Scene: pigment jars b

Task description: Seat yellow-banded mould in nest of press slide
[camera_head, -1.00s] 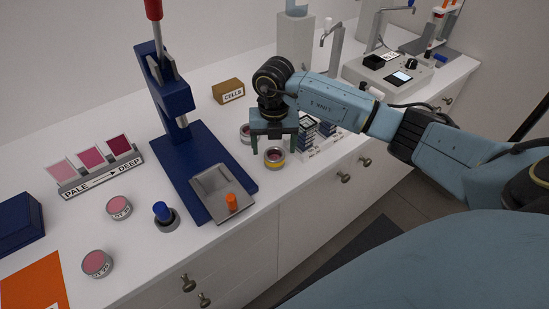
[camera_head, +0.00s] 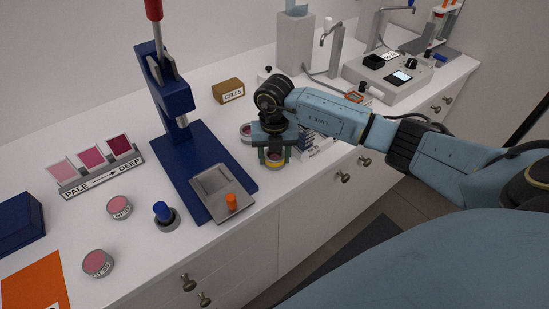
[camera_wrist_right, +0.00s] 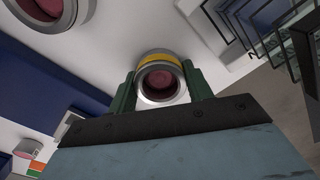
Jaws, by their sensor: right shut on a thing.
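The yellow-banded mould (camera_head: 275,160) is a short metal cup with dark red inside. It stands on the white counter to the right of the blue press. My right gripper (camera_head: 274,157) is over it, with one green finger on each side. In the right wrist view the mould (camera_wrist_right: 160,80) sits between the fingers of the right gripper (camera_wrist_right: 163,88), which is shut on it. My left gripper is not in view.
Another round mould (camera_head: 246,132) stands close behind the gripper; it shows in the wrist view (camera_wrist_right: 42,12). A rack (camera_head: 310,148) is just right. The press column (camera_head: 165,90) rises behind the slide. A blue-knobbed tool (camera_head: 162,212) and pink jars (camera_head: 119,207) stand left.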

